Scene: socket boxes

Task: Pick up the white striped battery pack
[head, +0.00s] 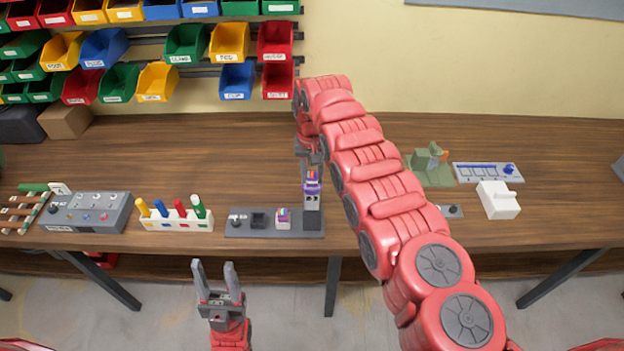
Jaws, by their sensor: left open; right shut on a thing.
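My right gripper (312,160) points down over the right end of a grey socket tray (255,230) on the bench. It is shut on a small pack (312,186) with purple, white and orange bands, at the top of an upright grey holder (312,215). I cannot tell whether the pack is still seated in the holder or clear of it. A second small block (283,222), white with a purple and red top, sits in the tray to the left. My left gripper (214,268) is open and empty, in front of the bench edge.
A white rack with coloured pegs (178,220) and a grey panel box (90,212) stand to the left. A white box (497,200) and a green fixture (430,165) stand to the right. Coloured bins (185,45) hang on the wall.

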